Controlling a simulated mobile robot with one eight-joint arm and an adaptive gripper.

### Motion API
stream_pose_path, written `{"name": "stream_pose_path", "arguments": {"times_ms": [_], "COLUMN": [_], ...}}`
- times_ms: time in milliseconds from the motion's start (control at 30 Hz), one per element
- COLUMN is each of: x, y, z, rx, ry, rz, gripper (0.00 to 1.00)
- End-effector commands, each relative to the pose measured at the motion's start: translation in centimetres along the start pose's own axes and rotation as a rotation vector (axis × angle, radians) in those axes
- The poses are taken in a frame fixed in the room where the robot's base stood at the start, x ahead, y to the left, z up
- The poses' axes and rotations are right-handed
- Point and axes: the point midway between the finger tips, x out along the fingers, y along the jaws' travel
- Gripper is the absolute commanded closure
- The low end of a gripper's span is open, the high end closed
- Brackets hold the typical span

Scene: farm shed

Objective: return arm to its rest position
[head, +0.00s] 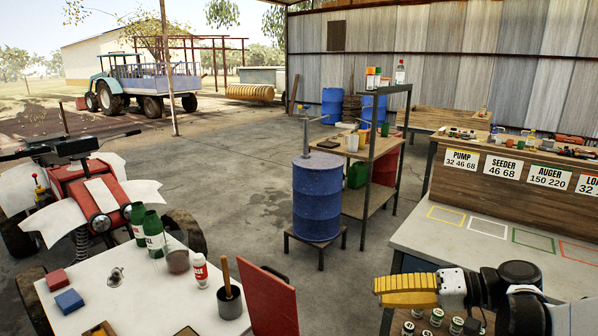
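My gripper (378,292) shows at the lower right of the head view, with yellow ribbed fingers pointing left. It is in front of the near edge of the grey workbench (455,240), over several small capped jars at the bottom of the picture. My dark and white arm links reach in from the lower right corner. The fingers lie close together from this side, and I cannot tell whether they are open or shut. I see nothing hanging from them.
A white table (120,310) at lower left holds bottles, blocks and a pot; a red panel (268,300) stands at its right. A blue drum (316,200) on a stand and a shelf rack stand mid-floor. The bench has coloured outlines and label boards. Concrete floor left of the drum is clear.

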Motion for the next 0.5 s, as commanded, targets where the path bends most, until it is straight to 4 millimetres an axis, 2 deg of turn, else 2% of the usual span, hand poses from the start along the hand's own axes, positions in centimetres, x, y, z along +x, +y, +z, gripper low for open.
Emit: {"name": "stream_pose_path", "arguments": {"times_ms": [267,367,500], "x": [1.8,2.2,1.7], "y": [-1.4,-1.8,-2.2], "z": [2.6,4.3,7.8], "rx": [0.055,0.066,0.049], "ry": [-0.041,-0.053,-0.057], "rz": [0.219,0.336,0.554], "gripper": [0.69,0.69,0.69]}}
